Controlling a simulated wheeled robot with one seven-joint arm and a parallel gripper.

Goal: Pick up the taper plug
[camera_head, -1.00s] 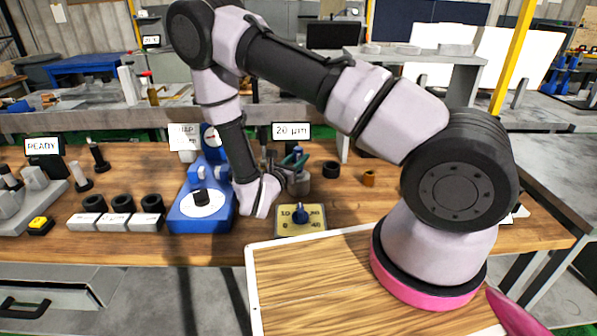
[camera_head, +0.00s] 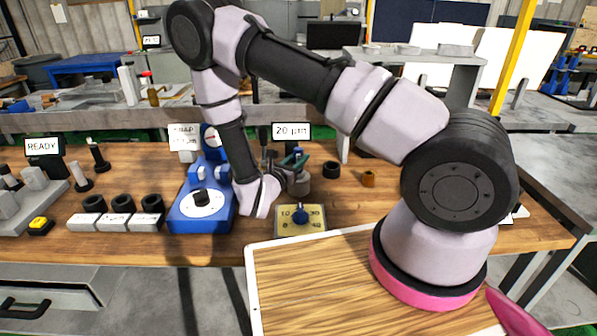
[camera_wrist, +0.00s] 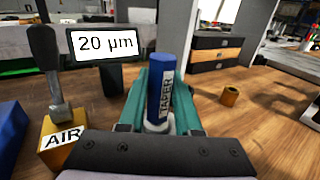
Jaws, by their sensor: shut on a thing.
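The taper plug (camera_wrist: 160,88) is an upright blue cylinder labelled TAPER in the wrist view, with a pale lower part. It stands between the two teal fingers of my gripper (camera_wrist: 160,122), which is shut on it. The plug's lower end is hidden behind the gripper body, so I cannot tell whether it touches anything below. In the head view my gripper (camera_head: 293,161) is small, over the workbench behind the yellow dial panel. The plug is too small to make out clearly there.
A lever block marked AIR (camera_wrist: 62,135) and a 20 µm display (camera_wrist: 105,43) stand left of my gripper. A brass ring (camera_wrist: 230,95) lies to the right on open bench. The blue gauge stand (camera_head: 201,208) and dial panel (camera_head: 301,220) are close to my arm.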

